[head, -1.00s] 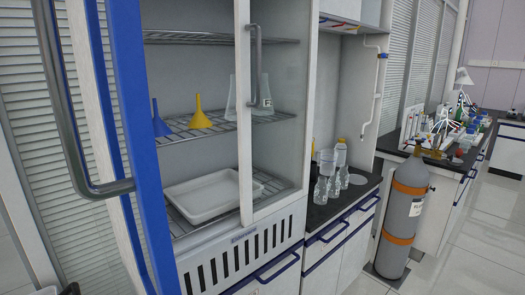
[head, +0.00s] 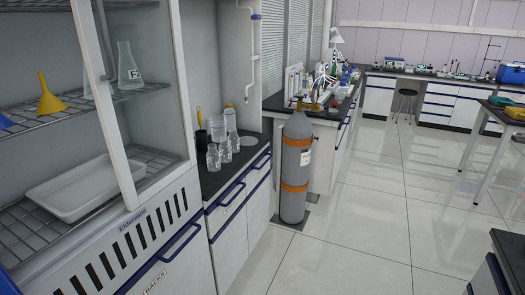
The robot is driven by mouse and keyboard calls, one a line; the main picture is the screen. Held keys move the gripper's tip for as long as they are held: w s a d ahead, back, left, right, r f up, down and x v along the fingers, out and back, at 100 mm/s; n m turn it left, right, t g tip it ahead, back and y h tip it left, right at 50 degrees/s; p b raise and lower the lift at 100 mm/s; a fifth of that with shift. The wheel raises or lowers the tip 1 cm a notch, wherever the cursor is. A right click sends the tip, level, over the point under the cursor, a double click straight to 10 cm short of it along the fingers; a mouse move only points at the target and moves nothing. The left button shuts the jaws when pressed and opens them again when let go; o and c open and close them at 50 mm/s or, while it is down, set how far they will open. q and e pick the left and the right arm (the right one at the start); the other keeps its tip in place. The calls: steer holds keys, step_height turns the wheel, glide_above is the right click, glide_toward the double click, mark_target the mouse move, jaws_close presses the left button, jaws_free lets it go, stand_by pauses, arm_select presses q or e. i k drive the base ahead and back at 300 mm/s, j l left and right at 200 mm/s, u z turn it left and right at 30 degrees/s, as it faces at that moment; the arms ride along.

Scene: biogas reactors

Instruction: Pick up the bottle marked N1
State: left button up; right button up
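Several small clear bottles stand on the dark counter beside the cabinet; one bottle (head: 213,157) is at the front. A larger clear container (head: 217,129) and a yellow-capped bottle (head: 229,117) stand behind them. No N1 marking can be read on any of them. A conical flask (head: 130,66) with a label, apparently starting with F, stands on the cabinet's upper shelf. Neither of my grippers shows in the head view.
A grey gas cylinder (head: 296,167) with orange bands stands at the counter's end. The glass-fronted cabinet (head: 120,110) holds a yellow funnel (head: 50,95) and a white tray (head: 85,186). The tiled floor (head: 370,215) is open at centre right. A table (head: 500,122) stands at right.

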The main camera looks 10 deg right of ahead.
mark_target(225, 147)
steer(key=i+l+u, duration=0.1)
steer(key=i+l, duration=1.05)
